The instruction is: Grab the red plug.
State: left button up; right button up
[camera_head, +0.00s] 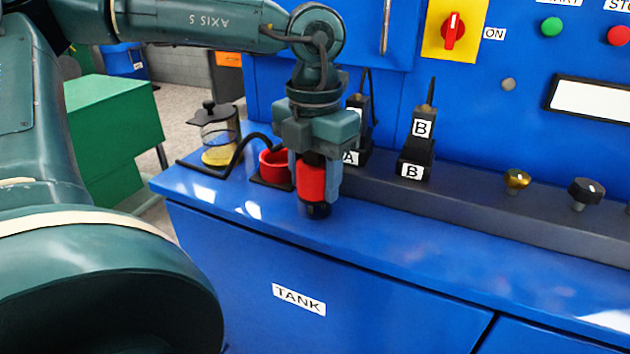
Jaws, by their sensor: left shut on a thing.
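The red plug (311,181) is a red cylinder with a black lower end. My left gripper (318,178) is shut on it from above, with grey fingers on its sides. The plug hangs upright near the front edge of the blue counter; I cannot tell whether its black end touches the surface. A red round socket (275,166) on a black base sits just behind and left of the plug, with a black cable curving beside it. My right gripper is not in view.
Black plugs labelled A (350,158) and B (421,128) stand behind on a grey ledge (470,198). A glass jar (218,136) stands at the counter's left end. Brass (517,180) and black (585,192) knobs are at right. The blue counter (420,232) is clear in front.

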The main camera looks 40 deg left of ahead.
pick_arm(q)
jog(key=c, duration=0.5)
